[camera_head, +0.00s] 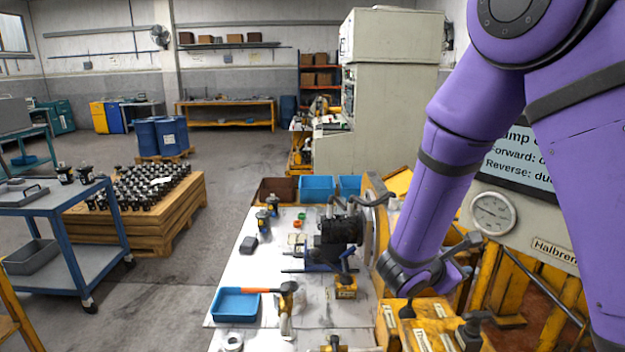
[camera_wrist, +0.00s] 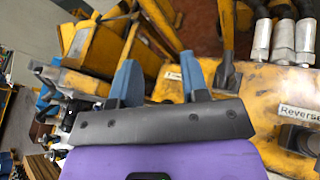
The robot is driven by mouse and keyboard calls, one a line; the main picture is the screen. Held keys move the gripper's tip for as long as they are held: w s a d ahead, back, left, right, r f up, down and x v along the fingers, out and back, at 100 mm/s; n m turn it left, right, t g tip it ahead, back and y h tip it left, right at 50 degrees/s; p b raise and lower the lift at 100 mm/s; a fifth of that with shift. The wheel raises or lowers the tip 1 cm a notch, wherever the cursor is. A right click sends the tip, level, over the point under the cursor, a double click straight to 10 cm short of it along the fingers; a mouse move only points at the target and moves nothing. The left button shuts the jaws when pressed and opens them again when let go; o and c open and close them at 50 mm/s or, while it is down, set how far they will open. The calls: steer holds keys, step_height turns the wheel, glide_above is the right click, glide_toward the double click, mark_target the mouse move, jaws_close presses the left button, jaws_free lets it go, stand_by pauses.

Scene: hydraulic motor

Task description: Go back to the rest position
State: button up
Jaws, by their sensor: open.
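My gripper shows in the wrist view (camera_wrist: 160,78) with its two blue-grey fingers apart and nothing between them. The fingers point toward yellow machinery (camera_wrist: 265,110), and a dark lever (camera_wrist: 228,72) stands just right of the right finger. I cannot tell whether they touch. In the head view my purple arm comes down from the upper right, and its end is low over the yellow valve block (camera_head: 428,335) right of the bench. The fingertips are hard to make out there. A black hydraulic motor (camera_head: 338,232) sits on the white bench (camera_head: 262,268).
A pressure gauge (camera_head: 492,212) and a display panel (camera_head: 520,160) stand behind the arm. A blue tray (camera_head: 236,306), a hammer (camera_head: 286,290) and blue bins (camera_head: 317,188) are on the bench. Metal hose fittings (camera_wrist: 283,40) are at the wrist view's upper right.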

steer(key=s+d+r+m+g+y, duration=0.2)
steer(key=s+d+r+m+g, duration=0.1)
steer(key=s+r+m, duration=0.35)
steer(key=s+d+r+m+g+y, duration=0.2)
steer(key=s+d+r+m+g, duration=0.1)
steer(key=s+r+m, duration=0.3)
steer(key=s+a+r+m+t+y, duration=0.2)
steer(key=s+a+r+m+y, duration=0.1)
steer(key=s, duration=0.3)
steer(key=s+a+r+m+t+y, duration=0.2)
steer(key=s+a+r+m+y, duration=0.1)
steer(key=s+r+m+y, duration=0.1)
steer(key=shift+s+a+r+y, duration=0.2)
steer(key=shift+s+r+y, duration=0.45)
steer(key=shift+s, duration=0.45)
steer(key=shift+f+m, duration=0.1)
steer(key=shift+m, duration=0.15)
stand_by(0.7)
